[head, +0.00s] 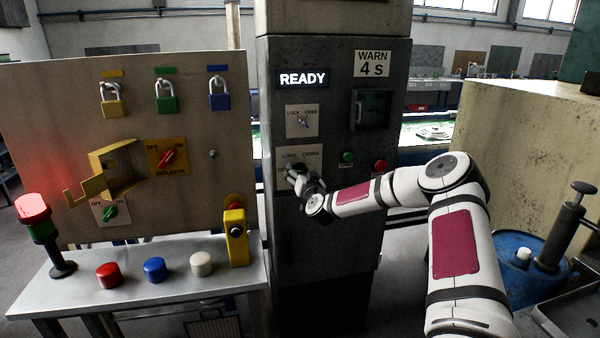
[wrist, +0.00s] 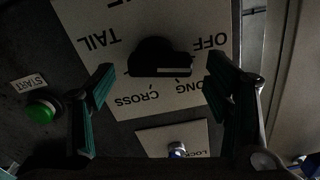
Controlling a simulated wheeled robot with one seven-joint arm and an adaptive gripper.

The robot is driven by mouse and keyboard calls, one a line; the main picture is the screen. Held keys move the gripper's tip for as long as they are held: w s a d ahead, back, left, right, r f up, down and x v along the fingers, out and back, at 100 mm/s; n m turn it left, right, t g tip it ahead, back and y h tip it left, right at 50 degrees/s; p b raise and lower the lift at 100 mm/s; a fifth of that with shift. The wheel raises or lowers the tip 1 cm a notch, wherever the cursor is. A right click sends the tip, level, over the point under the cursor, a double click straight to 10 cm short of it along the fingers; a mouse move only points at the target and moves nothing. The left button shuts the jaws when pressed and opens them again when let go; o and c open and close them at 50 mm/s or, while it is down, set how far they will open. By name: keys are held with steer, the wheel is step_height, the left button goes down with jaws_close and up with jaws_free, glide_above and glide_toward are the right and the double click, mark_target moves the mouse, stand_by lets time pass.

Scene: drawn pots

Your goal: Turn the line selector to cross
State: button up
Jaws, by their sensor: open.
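The line selector is a black knob (wrist: 158,58) on a pale plate marked OFF, LONG, CROSS and TAIL, seen upside down in the wrist view. A white mark shows along the knob's lower right edge, on the OFF and LONG side; I cannot tell exactly which word it points at. My gripper (wrist: 160,82) is open, with one finger on each side of the knob and gaps between. In the head view my gripper (head: 300,178) is at the selector plate (head: 310,163) on the grey cabinet and hides the knob.
Above the selector is a LOCK/FREE key switch (head: 303,121). A green START button (head: 347,158) and a red button (head: 380,166) sit to the right. The display (head: 303,79) reads READY, beside a WARN 4 s sign (head: 373,63). A board with padlocks (head: 110,100) stands left.

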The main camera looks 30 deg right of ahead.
steer(key=shift+x, duration=1)
steer(key=c, duration=1.1)
steer(key=shift+c, duration=0.2)
steer(key=shift+m, duration=0.4)
steer(key=m, duration=0.3)
steer(key=shift+m, duration=0.4)
steer(key=m, duration=0.5)
steer(key=shift+s+d, duration=0.1)
steer(key=shift+d, duration=0.1)
